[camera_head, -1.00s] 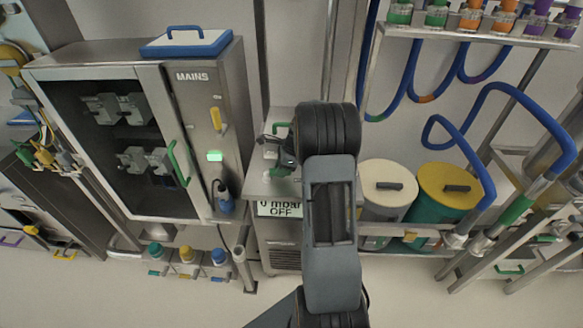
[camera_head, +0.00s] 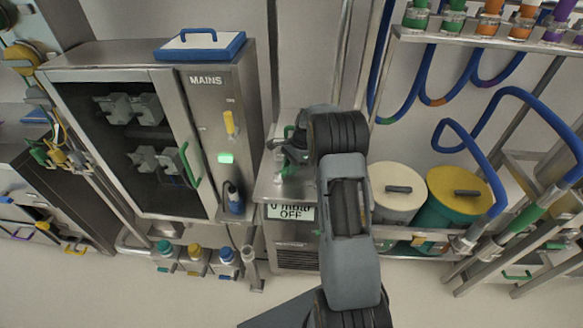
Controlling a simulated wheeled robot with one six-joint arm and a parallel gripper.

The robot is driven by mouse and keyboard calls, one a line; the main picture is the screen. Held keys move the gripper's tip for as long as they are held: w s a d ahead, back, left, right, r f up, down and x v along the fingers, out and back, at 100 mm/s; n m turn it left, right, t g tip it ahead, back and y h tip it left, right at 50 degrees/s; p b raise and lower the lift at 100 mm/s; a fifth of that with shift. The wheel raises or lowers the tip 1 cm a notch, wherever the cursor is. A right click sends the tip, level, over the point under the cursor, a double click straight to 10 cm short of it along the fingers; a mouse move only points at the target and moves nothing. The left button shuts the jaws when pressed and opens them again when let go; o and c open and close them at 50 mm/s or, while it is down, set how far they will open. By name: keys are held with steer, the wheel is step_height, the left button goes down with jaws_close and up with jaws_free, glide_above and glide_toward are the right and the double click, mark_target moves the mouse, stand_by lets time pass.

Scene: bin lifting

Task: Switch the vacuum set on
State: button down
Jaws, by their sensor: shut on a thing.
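The vacuum set is a steel cabinet (camera_head: 270,192) at the centre, right of the tall cabinet. Its display (camera_head: 291,211) reads 0 mbar OFF, the top line partly cut off. Green parts (camera_head: 288,131) show on its top, beside and below my gripper. My gripper (camera_head: 285,153) is small and dark, over the cabinet top at the end of my arm. It is shut on a green lever there. The fingertips and most of the lever are hidden by the gripper and wrist.
A steel cabinet marked MAINS (camera_head: 206,81) with a yellow switch (camera_head: 229,122) and lit green lamp (camera_head: 226,158) stands left. A white drum (camera_head: 397,205) and a yellow-lidded green drum (camera_head: 432,212) stand right, near blue hoses (camera_head: 470,150). The floor in front is clear.

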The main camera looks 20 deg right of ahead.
stand_by(0.3)
steer(key=c, duration=1)
jaws_free()
steer(key=shift+o, duration=0.2)
steer(key=v, duration=1.3)
steer(key=shift+r+b, duration=0.3)
steer(key=shift+r, duration=0.1)
